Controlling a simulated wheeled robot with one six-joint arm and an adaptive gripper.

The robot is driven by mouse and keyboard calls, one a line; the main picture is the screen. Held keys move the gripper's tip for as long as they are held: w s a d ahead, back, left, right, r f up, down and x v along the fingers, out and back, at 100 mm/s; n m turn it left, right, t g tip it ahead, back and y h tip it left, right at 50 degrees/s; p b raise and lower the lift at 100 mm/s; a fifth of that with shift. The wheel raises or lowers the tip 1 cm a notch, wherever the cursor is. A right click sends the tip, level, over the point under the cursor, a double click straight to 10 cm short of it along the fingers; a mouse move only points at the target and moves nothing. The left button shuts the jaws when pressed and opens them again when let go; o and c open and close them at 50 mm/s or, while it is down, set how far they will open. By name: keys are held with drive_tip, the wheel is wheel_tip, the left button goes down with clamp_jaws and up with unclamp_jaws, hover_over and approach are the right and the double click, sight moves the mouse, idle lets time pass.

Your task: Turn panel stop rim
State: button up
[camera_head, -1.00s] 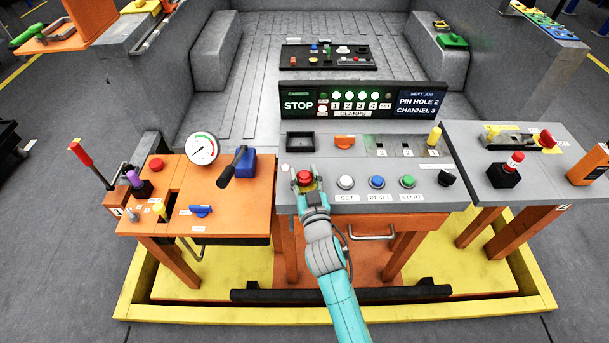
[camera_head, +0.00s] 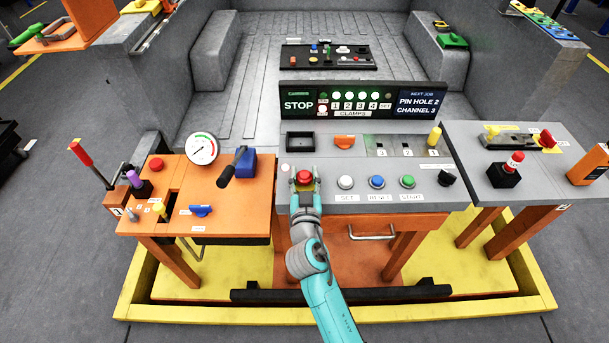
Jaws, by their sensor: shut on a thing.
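The panel stop is a red mushroom button (camera_head: 304,176) on a yellow base, at the left end of the grey control panel (camera_head: 330,206). My gripper (camera_head: 304,182) comes from the front, with one finger on each side of the red button's rim. It is shut on the rim. The display (camera_head: 299,105) behind the panel reads STOP in white. The lower part of the button and its base are partly hidden by my gripper.
White, blue (camera_head: 377,182) and green (camera_head: 407,181) buttons stand to the right of the stop, with a black knob (camera_head: 446,177) beyond. An orange table (camera_head: 230,200) with a gauge (camera_head: 202,149) and a blue-based lever (camera_head: 242,162) is at the left.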

drive_tip(key=shift+a+m+h, duration=0.1)
drive_tip(key=shift+m+h, duration=0.3)
drive_tip(key=shift+h, duration=0.3)
drive_tip(key=m+h, duration=0.3)
drive_tip(key=h, duration=0.1)
drive_tip(key=shift+g+h, duration=0.3)
drive_tip(key=shift+g, duration=0.1)
drive_tip(key=shift+m+g+h, duration=0.7)
drive_tip(key=shift+m+h, duration=0.4)
drive_tip(key=shift+h, duration=0.5)
drive_tip(key=o, duration=1.2)
hover_over(279, 210)
drive_tip(key=s, duration=0.4)
drive_tip(key=shift+w+d, duration=0.1)
drive_tip(key=shift+d, duration=0.2)
